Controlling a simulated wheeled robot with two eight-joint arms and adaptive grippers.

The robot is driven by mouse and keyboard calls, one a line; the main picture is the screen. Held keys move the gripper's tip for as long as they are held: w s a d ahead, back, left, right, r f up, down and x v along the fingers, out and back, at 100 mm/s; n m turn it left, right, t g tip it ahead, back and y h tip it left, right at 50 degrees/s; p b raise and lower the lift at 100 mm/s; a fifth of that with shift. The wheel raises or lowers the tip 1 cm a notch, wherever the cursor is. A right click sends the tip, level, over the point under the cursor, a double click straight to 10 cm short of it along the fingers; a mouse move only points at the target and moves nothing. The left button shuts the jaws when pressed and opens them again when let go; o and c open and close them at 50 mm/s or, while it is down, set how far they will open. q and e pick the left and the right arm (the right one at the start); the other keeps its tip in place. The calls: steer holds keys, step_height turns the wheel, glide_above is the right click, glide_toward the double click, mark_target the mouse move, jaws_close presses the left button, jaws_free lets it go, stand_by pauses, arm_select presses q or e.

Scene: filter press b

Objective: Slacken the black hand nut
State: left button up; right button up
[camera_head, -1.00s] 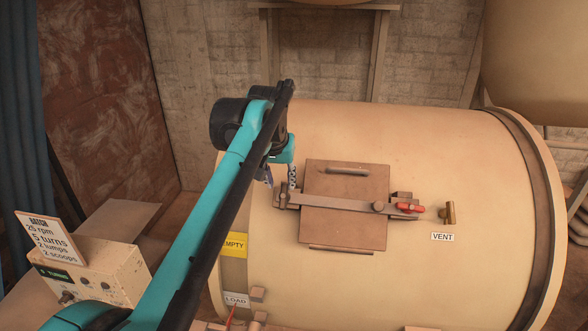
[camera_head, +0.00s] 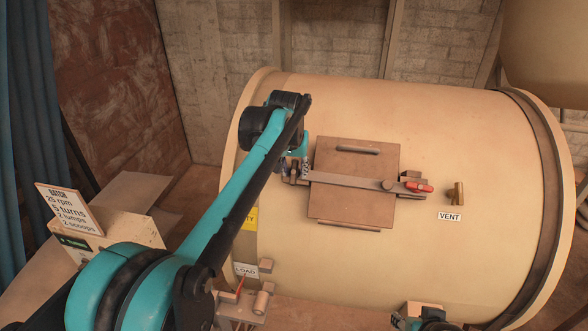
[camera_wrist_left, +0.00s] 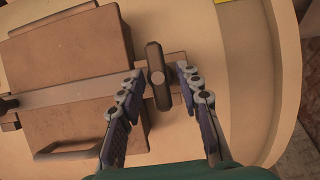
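A dark, bar-shaped hand nut (camera_wrist_left: 158,76) sits at the end of a metal clamp bar (camera_head: 345,180) that crosses the hatch (camera_head: 352,205) on a big cream drum (camera_head: 440,130). It looks dark brown-grey. In the head view my left gripper (camera_head: 293,169) is at the bar's left end, and the nut is mostly hidden there. In the left wrist view the left gripper (camera_wrist_left: 159,72) is open, one finger on each side of the nut, with visible gaps. Part of my right arm's end (camera_head: 428,319) shows at the bottom edge; its fingers are not clear.
A red-handled lever (camera_head: 418,187) sits at the bar's right end. A brass vent valve (camera_head: 457,193) stands right of it. A control box with a batch sign (camera_head: 68,208) is at the left. Brown fittings (camera_head: 245,302) sit below the LOAD label.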

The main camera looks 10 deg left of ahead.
arm_select(q)
jaws_close()
steer(key=shift+n, duration=0.3)
steer(key=shift+a+n+h+b, duration=0.2)
steer(key=shift+n+h+b, duration=0.4)
steer(key=shift+n, duration=0.6)
steer(key=n+h, duration=0.1)
steer(key=n+b, duration=0.1)
steer(key=n, duration=0.1)
steer(key=shift+a+f+t+h, duration=0.1)
steer(key=shift+f+t+h, duration=0.05)
steer(key=shift+t+h, duration=0.2)
steer(key=n+b, duration=0.1)
steer(key=n, duration=0.1)
steer(key=n+t+h+b, duration=0.1)
steer(key=n, duration=0.1)
steer(key=shift+s+a+f+h, duration=0.1)
steer(key=shift+h, duration=0.15)
steer(key=n+t+h+b, duration=0.1)
steer(key=n+t+b, duration=0.1)
steer(key=n, duration=0.2)
steer(key=shift+s, duration=0.1)
steer(key=shift+n, duration=0.4)
